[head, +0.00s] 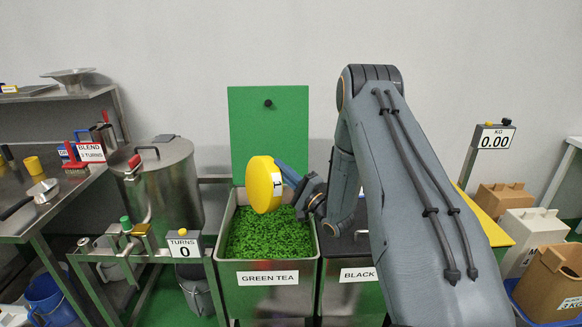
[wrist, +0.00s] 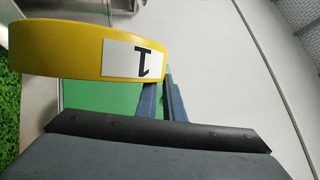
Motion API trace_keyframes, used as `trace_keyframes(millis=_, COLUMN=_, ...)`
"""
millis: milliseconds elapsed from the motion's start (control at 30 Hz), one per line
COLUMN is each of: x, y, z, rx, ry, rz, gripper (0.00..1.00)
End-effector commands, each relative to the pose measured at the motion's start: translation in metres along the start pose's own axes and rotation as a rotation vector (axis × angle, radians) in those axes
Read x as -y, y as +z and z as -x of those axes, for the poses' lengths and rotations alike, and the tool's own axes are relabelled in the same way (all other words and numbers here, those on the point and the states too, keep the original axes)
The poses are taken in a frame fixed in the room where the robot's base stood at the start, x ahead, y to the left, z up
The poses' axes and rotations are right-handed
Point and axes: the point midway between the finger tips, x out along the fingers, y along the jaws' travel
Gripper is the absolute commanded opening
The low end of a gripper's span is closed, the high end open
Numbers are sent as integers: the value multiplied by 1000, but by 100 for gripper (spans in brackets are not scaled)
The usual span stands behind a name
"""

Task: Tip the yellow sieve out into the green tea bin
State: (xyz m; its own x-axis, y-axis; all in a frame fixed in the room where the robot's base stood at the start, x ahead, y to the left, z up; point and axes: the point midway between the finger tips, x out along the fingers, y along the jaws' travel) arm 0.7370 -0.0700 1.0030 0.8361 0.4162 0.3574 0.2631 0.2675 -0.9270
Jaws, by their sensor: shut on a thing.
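The yellow sieve (head: 262,184) is in the air above the green tea bin (head: 231,275), tilted steeply on its edge with a round yellow face toward the head view. A white label with a 1 is on its rim, and the sieve (wrist: 60,45) also shows in the wrist view. My gripper (head: 290,176) is shut on the sieve's right side; in the wrist view my gripper's fingers (wrist: 158,98) meet the rim beside the label. The bin's green lid (head: 268,130) stands open behind it. Green leaf fills the bin. The sieve's inside is hidden.
The black tea bin (head: 345,300) stands right of the green one, partly behind my arm. A steel drum (head: 168,190) and a turns counter (head: 184,247) are on the left. A yellow lid (head: 490,225) is at the right.

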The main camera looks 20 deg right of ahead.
Motion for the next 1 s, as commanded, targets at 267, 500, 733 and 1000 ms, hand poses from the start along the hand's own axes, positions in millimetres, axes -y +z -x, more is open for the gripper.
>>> trace_keyframes(millis=267, x=-7, y=38, z=-12, rx=70, ry=76, rz=200, gripper=0)
trace_keyframes(millis=500, x=-15, y=70, z=-21, rx=130, ry=142, rz=377, gripper=0)
trace_keyframes(millis=733, x=-31, y=99, z=-27, rx=192, ry=213, rz=561, gripper=0)
trace_keyframes(millis=1000, x=-48, y=133, z=-34, rx=265, ry=296, rz=777, gripper=0)
